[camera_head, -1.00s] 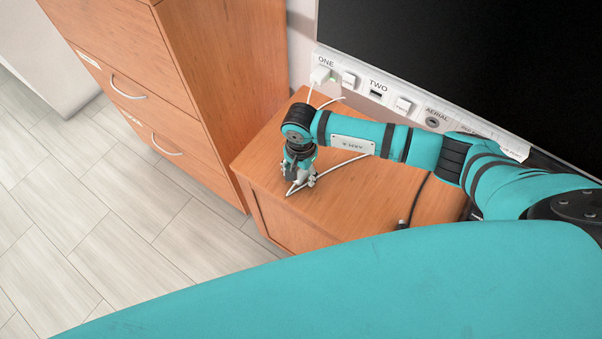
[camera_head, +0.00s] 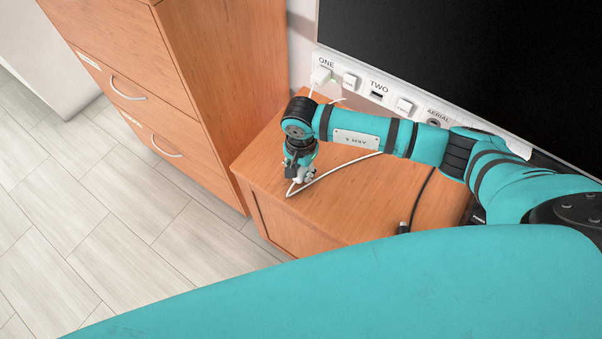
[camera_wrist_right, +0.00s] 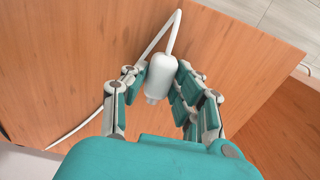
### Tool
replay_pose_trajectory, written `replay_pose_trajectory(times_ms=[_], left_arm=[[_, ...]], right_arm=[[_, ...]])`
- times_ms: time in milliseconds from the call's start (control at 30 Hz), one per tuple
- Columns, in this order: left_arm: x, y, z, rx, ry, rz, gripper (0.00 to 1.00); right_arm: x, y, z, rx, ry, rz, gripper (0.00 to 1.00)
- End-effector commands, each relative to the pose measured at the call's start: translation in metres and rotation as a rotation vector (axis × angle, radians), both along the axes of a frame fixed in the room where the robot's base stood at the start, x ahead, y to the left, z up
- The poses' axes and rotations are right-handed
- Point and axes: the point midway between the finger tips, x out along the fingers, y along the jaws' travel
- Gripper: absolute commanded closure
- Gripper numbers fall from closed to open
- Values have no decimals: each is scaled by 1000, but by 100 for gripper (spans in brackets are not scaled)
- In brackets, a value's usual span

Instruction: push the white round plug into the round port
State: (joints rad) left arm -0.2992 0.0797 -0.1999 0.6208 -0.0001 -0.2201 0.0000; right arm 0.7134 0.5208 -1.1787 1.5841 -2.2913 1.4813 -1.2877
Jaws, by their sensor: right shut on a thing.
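The white round plug (camera_wrist_right: 160,76) is between the two fingers of my right gripper (camera_wrist_right: 154,88) in the right wrist view, with its white cable running from the far end. The gripper is shut on it, and the plug's tip points back toward my palm. In the head view my right gripper (camera_head: 301,174) is low over the wooden cabinet top; the plug is mostly hidden there. The round port (camera_head: 434,122), under the AERIAL label, is on the white wall panel to the right, just above my arm and partly covered by it. My left gripper is not in view.
The white panel (camera_head: 378,86) also holds port TWO (camera_head: 376,94) and a white plug at ONE (camera_head: 320,76). A black cable end (camera_head: 404,227) lies on the cabinet top (camera_head: 350,205). A tall drawer unit (camera_head: 215,80) stands left; a black screen (camera_head: 470,50) is above.

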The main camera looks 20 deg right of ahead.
Motion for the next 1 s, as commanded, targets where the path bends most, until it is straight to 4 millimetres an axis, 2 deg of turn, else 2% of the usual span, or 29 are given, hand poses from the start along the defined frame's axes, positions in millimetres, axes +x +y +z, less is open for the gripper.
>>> replay_pose_trajectory(times_ms=[100, 267, 500, 633, 800, 1000], left_arm=[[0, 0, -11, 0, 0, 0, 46], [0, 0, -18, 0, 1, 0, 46], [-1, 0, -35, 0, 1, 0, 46], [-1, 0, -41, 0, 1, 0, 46], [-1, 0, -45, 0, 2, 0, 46], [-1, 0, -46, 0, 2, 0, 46]], right_arm=[[-1, 0, 16, -1, -3, 3, 100], [-39, 9, 16, 1, 1, 6, 100], [-102, 25, 22, 2, 0, 6, 100], [-128, 32, 26, 2, 0, 4, 100], [-148, 37, 29, 0, 0, 1, 100], [-156, 38, 31, 0, 0, -1, 100]])
